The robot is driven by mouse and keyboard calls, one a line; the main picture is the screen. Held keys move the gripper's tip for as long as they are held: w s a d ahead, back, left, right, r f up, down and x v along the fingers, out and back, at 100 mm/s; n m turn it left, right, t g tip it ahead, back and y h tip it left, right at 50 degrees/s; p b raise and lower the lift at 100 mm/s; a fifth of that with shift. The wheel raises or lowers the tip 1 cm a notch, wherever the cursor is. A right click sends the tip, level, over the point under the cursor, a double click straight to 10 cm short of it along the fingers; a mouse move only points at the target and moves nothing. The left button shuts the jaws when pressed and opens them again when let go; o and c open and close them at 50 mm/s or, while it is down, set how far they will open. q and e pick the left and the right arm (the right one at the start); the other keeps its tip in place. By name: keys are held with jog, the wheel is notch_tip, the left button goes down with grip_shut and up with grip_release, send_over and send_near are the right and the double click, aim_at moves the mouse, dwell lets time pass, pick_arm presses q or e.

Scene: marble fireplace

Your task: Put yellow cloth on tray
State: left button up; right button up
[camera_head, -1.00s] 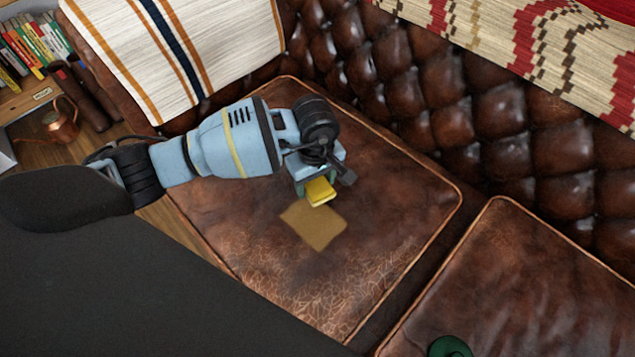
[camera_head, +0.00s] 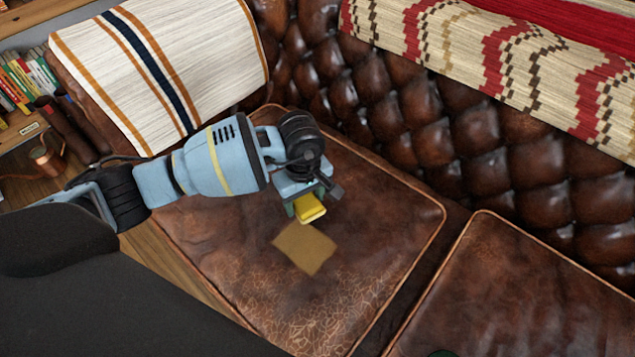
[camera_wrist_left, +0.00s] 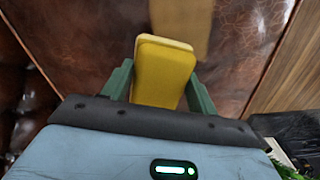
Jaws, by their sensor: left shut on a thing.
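The yellow cloth (camera_head: 309,208), a small folded pad with a paler edge, is between the fingers of my left gripper (camera_head: 305,203), which is shut on it. In the left wrist view the cloth (camera_wrist_left: 165,72) sticks out between the two green fingers (camera_wrist_left: 160,88). The gripper is over the brown leather seat cushion (camera_head: 390,235). A flat tan square (camera_head: 304,248) shows on the cushion just below the cloth in the head view; I cannot tell what it is. No tray can be made out. My right gripper is not in view.
The tufted sofa back (camera_head: 400,120) rises behind the cushion. A striped blanket (camera_head: 160,65) covers the armrest, and a patterned one (camera_head: 490,60) lies along the back. A second cushion (camera_head: 500,300) is at right. A copper pot (camera_head: 45,158) stands at far left.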

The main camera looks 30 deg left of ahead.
aim_at(306, 205)
pick_arm(q)
jog(key=r+m, duration=0.1)
jog(key=r, duration=0.2)
jog(key=s+r+m, duration=0.1)
jog(key=r+m, duration=0.1)
jog(key=r, duration=0.1)
jog(key=d+r+m, duration=0.1)
jog(key=r+m, duration=0.1)
jog(key=r, duration=0.2)
jog(key=shift+s, duration=0.15)
jog(key=s+r+m, duration=0.6)
jog(key=s+r, duration=0.1)
jog(key=r, duration=0.2)
jog(key=shift+a+m, duration=0.3)
